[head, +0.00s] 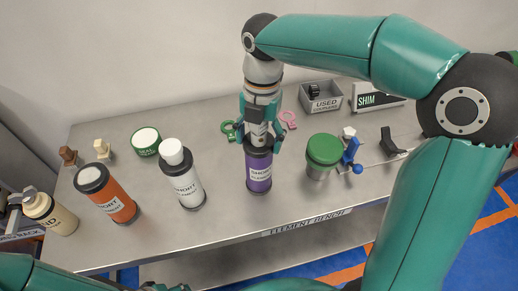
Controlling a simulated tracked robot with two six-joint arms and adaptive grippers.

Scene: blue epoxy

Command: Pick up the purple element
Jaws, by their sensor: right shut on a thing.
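The purple element (259,172) is an upright cylinder with a white label and dark end caps, near the middle of the bench in the head view. My right gripper (261,138) comes down on it from above and is shut on its upper end. The element stands vertical. I cannot tell whether its base touches the bench top. My left arm shows only in part along the bottom left edge, and its gripper is not in view.
On the bench (235,215) stand a white element (186,188) and an orange element (112,201) to the left. A green-capped canister (322,158) and a blue object (351,152) are close on the right. A grey USED bin (321,103) and a SHIM box (379,97) stand behind.

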